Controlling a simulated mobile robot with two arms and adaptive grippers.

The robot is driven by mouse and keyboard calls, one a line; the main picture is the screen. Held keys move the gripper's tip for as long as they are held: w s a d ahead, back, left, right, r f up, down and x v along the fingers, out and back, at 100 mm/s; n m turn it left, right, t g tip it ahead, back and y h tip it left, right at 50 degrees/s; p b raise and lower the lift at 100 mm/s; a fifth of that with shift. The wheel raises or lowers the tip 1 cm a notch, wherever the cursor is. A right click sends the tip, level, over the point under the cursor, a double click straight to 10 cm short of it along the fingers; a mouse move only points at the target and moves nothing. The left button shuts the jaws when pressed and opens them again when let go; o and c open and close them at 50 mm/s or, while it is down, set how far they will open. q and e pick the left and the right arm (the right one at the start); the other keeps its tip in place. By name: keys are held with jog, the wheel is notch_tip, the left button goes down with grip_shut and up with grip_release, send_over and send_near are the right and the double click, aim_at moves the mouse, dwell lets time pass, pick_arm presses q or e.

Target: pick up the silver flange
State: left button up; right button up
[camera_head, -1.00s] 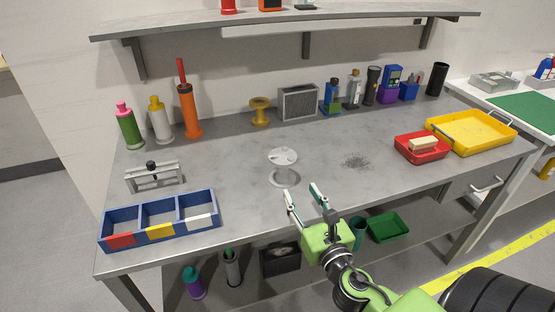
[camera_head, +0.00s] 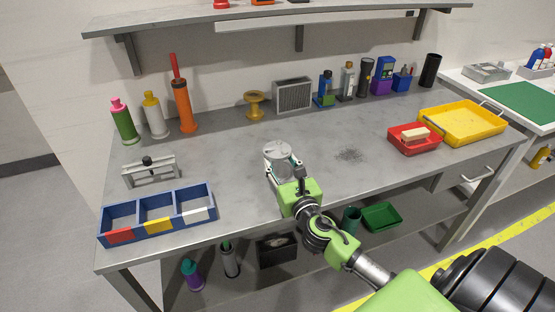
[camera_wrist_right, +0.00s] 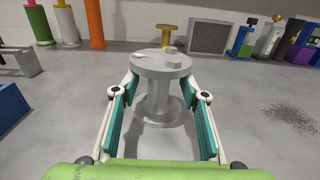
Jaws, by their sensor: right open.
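The silver flange (camera_head: 278,149) is a pale grey spool shape with a round top disc, a narrower stem and a round base. It stands upright near the middle of the grey workbench. In the right wrist view the flange (camera_wrist_right: 160,88) is centred just ahead. My right gripper (camera_head: 283,168) is open. Its teal-padded fingers (camera_wrist_right: 160,105) lie on either side of the flange's stem, with gaps showing on both sides. In the head view the gripper hides part of the flange's lower half. My left gripper is not in view.
A blue three-part bin (camera_head: 160,219) and a small grey fixture (camera_head: 150,171) stand at the left. Bottles, a yellow spool (camera_head: 255,106) and a grey vent box (camera_head: 292,95) line the back. Red (camera_head: 415,138) and yellow trays (camera_head: 462,124) are at the right. Bench around the flange is clear.

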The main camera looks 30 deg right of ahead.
jog(key=shift+x, duration=1.25)
grip_shut()
jog(key=shift+r, duration=0.15)
